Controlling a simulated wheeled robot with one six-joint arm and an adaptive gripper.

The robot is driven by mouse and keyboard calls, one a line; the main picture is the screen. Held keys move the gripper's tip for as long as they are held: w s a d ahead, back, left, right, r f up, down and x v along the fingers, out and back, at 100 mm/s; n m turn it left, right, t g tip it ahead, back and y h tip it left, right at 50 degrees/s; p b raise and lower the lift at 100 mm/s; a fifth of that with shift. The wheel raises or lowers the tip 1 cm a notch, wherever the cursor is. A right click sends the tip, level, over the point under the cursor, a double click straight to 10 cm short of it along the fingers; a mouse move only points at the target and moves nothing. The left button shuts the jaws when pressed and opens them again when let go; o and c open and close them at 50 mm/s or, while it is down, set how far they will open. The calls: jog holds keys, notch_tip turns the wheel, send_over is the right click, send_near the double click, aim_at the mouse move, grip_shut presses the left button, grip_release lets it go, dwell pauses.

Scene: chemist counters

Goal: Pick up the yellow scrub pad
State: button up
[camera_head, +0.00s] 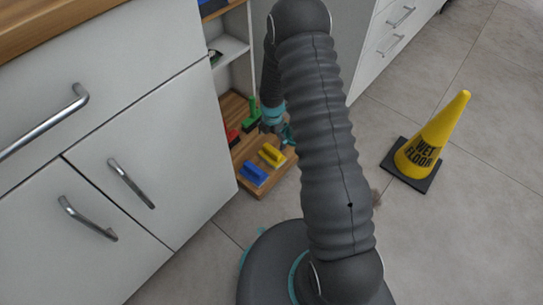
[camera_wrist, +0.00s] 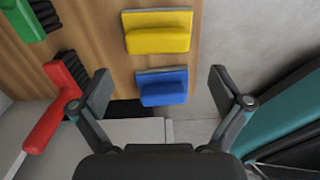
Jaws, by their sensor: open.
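The yellow scrub pad (camera_head: 271,155) lies on a wooden board at the bottom of the shelf unit, beside a blue scrub pad (camera_head: 252,174). In the wrist view the yellow pad (camera_wrist: 158,33) is at the top middle, with the blue pad (camera_wrist: 162,87) just below it, a small gap between them. My gripper (camera_wrist: 162,85) is open and empty, its fingers spread to either side of the blue pad in the picture. In the head view my gripper (camera_head: 283,135) is near the yellow pad, partly hidden by my arm. I see no contact with either pad.
A red brush (camera_wrist: 47,115) and a green brush (camera_wrist: 25,20) lie left of the pads on the wooden board (camera_wrist: 90,30). White cabinets (camera_head: 120,110) stand at left. A yellow wet floor cone (camera_head: 437,130) stands on the open floor at right.

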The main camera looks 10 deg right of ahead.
aim_at(271, 150)
jog(key=shift+a+f+b, duration=0.15)
jog(key=shift+f+b, duration=0.3)
jog(key=shift+f, duration=3.3)
jog(key=c, duration=0.9)
